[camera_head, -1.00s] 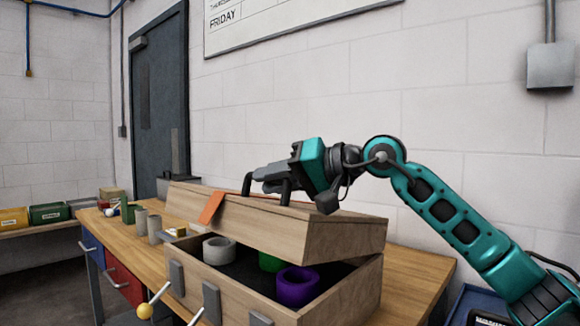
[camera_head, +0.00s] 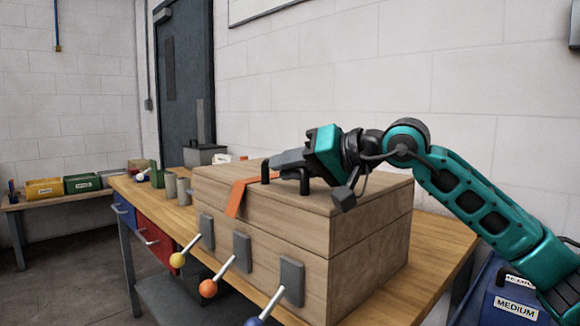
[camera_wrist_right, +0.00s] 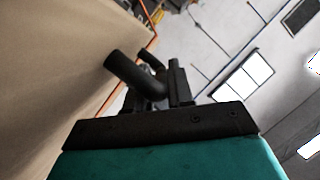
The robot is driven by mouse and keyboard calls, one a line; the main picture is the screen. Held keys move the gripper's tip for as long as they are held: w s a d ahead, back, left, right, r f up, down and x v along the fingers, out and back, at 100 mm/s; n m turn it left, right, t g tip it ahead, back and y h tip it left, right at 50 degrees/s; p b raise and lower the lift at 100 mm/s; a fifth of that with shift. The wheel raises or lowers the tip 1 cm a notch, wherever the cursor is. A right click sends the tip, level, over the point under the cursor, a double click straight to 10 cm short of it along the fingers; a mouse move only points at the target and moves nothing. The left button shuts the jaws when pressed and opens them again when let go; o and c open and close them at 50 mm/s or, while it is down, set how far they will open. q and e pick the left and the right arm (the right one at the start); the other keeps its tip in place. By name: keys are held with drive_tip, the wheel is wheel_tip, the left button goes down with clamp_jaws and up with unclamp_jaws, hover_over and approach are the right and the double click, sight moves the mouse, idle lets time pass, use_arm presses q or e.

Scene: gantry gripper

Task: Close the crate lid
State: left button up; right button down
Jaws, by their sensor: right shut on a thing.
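The wooden crate (camera_head: 270,255) stands on the workbench. Its lid (camera_head: 345,222) sits level on the crate body, with only a thin seam between them. The lid has a black handle (camera_head: 305,186) on top and an orange strap (camera_head: 239,196) over its front edge. My right gripper (camera_head: 272,162) is shut on the handle, which also shows close up in the right wrist view (camera_wrist_right: 135,75). The crate's inside is hidden by the lid. My left gripper is not in view.
Latch levers with a yellow ball (camera_head: 177,260), an orange ball (camera_head: 208,289) and a blue ball stick out from the crate's front. Grey cups (camera_head: 184,191) stand left of the crate on the bench (camera_head: 430,262). A blue case labelled MEDIUM (camera_head: 500,290) is at the lower right.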

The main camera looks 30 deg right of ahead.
drive_tip(key=c, duration=1.1)
unclamp_jaws()
drive_tip(key=shift+s+a+f, duration=0.15)
drive_tip(key=shift+a+f, duration=0.15)
drive_tip(key=shift+f, duration=0.2)
drive_tip(key=shift+d+r, duration=0.1)
drive_tip(key=shift+d, duration=0.05)
drive_tip(key=shift+s+d+r, duration=0.1)
drive_tip(key=shift+s+d, duration=0.15)
use_arm(q)
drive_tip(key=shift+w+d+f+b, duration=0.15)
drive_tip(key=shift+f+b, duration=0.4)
drive_tip(key=shift+b, duration=0.3)
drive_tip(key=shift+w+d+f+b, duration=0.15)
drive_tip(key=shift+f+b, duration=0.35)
drive_tip(key=shift+b, duration=0.35)
use_arm(e)
drive_tip(key=v, duration=1.2)
drive_tip(key=shift+r, duration=0.15)
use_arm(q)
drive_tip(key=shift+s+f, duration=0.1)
use_arm(e)
drive_tip(key=shift+a, duration=0.1)
